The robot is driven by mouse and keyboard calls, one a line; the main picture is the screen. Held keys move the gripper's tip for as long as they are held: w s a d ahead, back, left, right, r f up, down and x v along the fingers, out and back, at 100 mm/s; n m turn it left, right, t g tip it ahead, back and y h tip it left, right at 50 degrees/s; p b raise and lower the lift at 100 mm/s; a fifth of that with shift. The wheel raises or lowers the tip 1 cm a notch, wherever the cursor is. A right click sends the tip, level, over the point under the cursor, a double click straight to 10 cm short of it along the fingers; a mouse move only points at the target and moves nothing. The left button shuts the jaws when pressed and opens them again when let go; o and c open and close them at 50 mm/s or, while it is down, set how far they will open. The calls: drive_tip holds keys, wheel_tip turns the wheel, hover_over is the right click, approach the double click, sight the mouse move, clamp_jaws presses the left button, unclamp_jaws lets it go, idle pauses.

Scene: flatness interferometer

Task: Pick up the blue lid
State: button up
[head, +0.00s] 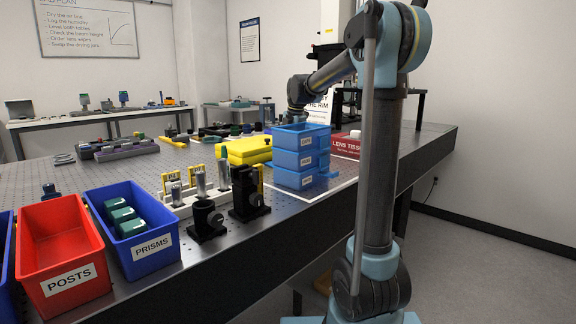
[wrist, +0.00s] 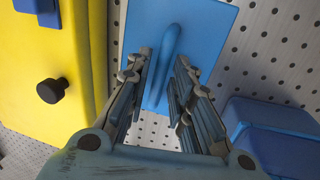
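The blue lid (wrist: 208,28) lies on the perforated table top in the wrist view, with a raised bar handle (wrist: 169,48) along its middle. My gripper (wrist: 161,66) is open. Its two fingers are apart, one on each side of the handle's line, with the handle between them in the picture. I cannot tell whether they are level with the handle or still above it. In the head view the end of my arm goes down behind the stacked blue bins (head: 301,158), and the lid and fingertips are hidden there.
A yellow case (wrist: 45,95) with a black knob lies left of the lid, and it also shows in the head view (head: 248,150). A blue bin (wrist: 275,135) is close on the right. A red lens tissue box (head: 346,146) stands beside the stacked bins.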

drive_tip(key=shift+w+a+f, duration=0.15)
drive_tip(key=shift+w+f, duration=0.05)
drive_tip(key=shift+f, duration=0.85)
clamp_jaws()
